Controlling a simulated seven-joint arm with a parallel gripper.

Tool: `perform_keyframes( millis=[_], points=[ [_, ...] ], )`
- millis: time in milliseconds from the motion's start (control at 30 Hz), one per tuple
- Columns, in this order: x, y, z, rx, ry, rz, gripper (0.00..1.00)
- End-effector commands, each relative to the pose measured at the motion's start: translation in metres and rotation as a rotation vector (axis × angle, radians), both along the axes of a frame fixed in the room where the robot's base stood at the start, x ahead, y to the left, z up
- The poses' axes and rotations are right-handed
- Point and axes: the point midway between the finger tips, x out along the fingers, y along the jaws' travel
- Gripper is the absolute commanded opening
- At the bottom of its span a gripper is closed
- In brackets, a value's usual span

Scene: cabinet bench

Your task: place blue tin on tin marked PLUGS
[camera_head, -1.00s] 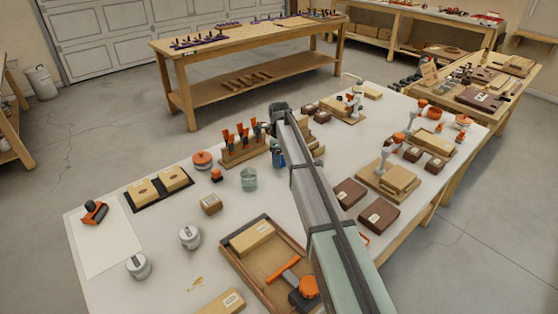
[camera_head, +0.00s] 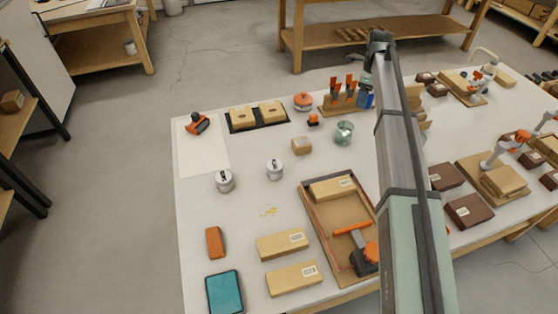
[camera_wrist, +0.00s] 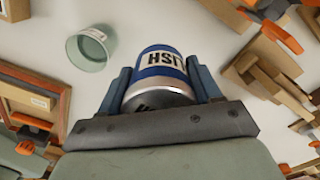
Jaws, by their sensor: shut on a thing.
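The blue tin (camera_wrist: 160,62) is between the fingers of my gripper (camera_wrist: 163,84) in the wrist view, with a white band of dark letters that I can read only in part. My gripper is shut on it. In the head view a bit of blue (camera_head: 366,99) shows beside my arm, next to the clamp rack; the arm hides most of the gripper. Two white-grey tins stand on the bench, one at left (camera_head: 225,181) and one nearer the middle (camera_head: 275,169). Their markings are too small to read, so I cannot tell which says PLUGS.
The clamp rack (camera_head: 347,107) is close by. A wooden tray (camera_head: 314,207) holds a box and tools. Bench around the white tins is mostly clear.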

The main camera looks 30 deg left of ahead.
Motion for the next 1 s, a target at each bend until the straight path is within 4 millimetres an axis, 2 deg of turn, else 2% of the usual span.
perform_keyframes(
  millis=[33,200,367,600,800,900,1000],
  points=[
    [-0.009,0.022,0.004,0.001,-0.001,0.027,0.24],
    [-0.045,0.082,0.015,0.001,-0.001,0.106,0.24],
    [-0.088,0.130,0.025,0.001,-0.001,0.180,0.24],
    [-0.168,0.188,0.040,0.001,-0.001,0.291,0.24],
    [-0.245,0.217,0.051,0.001,-0.002,0.381,0.24],
    [-0.283,0.220,0.054,0.001,-0.001,0.420,0.24],
    [-0.316,0.214,0.056,0.001,-0.001,0.449,0.24]
  ],
)
